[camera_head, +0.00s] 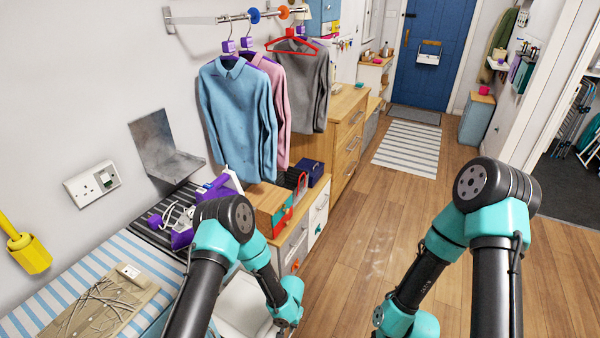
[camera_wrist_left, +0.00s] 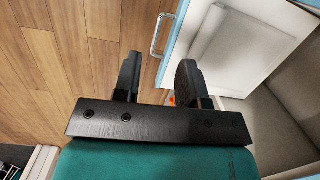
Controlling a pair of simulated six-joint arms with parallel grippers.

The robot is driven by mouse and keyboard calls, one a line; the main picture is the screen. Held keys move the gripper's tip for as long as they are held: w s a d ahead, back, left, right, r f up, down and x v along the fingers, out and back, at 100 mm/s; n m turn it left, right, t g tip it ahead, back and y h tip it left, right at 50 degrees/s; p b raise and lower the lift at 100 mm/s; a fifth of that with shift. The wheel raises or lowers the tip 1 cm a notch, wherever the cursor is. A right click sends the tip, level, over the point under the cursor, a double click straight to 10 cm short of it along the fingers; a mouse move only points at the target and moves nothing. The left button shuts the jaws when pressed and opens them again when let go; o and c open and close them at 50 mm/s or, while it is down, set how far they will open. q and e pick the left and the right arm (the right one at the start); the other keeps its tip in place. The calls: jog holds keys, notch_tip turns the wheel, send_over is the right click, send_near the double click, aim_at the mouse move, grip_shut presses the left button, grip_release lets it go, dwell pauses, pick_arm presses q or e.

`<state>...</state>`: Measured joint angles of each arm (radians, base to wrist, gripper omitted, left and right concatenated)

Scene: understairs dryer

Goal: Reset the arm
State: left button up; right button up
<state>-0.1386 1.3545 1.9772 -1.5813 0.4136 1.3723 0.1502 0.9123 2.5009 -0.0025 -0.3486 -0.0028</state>
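My left arm (camera_head: 225,235) comes in from the lower left in the head view and bends down in front of the counter. Its gripper is hidden in that view. In the left wrist view my left gripper (camera_wrist_left: 158,80) is open, with a clear gap between its two black fingers and nothing in it. It hangs over the wooden floor, beside a white panel door with a metal handle (camera_wrist_left: 158,35). My right arm (camera_head: 480,225) stands over the floor at the right and bends down. Its gripper is out of view.
A blue-striped counter (camera_head: 105,270) with a purple iron (camera_head: 215,188) and a wiring board (camera_head: 95,305) lies at the left. Shirts (camera_head: 238,110) hang from a wall rail (camera_head: 230,18). Drawer units line the left wall. The wooden floor (camera_head: 375,215) is clear towards a striped rug (camera_head: 408,148).

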pick_arm(q)
jog(key=s+a+r+n+t+h, duration=0.2)
jog(key=s+a+r+n+h, duration=0.2)
jog(key=s+a+r, duration=1)
jog(key=a+n, duration=0.2)
jog(key=a, duration=0.1)
jog(key=shift+s+a+h, duration=0.3)
jog(key=shift+a+h, duration=0.05)
jog(key=shift+h, duration=0.05)
dwell(1.8)
